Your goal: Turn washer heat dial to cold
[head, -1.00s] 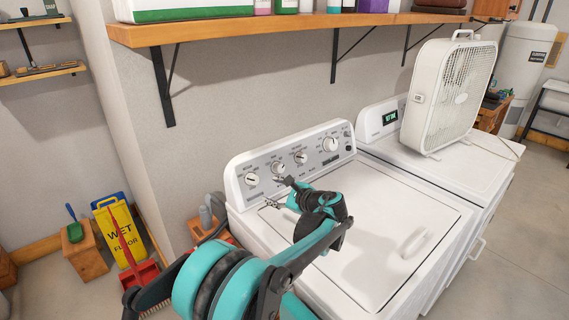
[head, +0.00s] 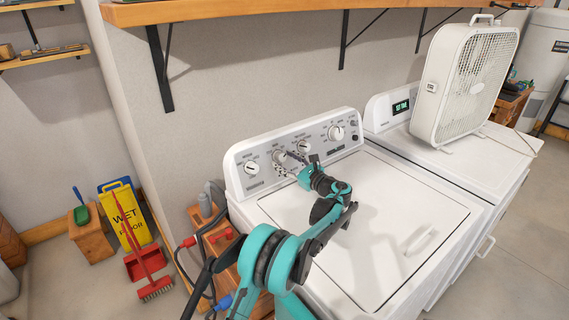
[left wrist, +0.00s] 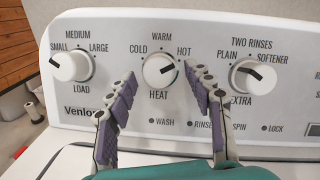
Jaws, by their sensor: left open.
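The white washer (head: 370,235) stands against the wall with its lid shut. Its control panel carries several white knobs. The heat dial (left wrist: 160,70) is in the middle of the left wrist view, with COLD at its upper left, WARM above and HOT at its upper right. Its dark mark points to the right, a little below HOT. In the head view the heat dial (head: 279,156) is partly behind my gripper. My left gripper (head: 295,165) is open in front of the panel. In the left wrist view its fingers (left wrist: 162,83) stand on both sides of the dial, seemingly apart from it. My right gripper is not seen.
The load dial (left wrist: 72,66) is left of the heat dial and the rinse dial (left wrist: 250,76) is right of it, close to my fingers. A wooden shelf (head: 240,10) hangs above. A white fan (head: 465,85) stands on the dryer (head: 460,165).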

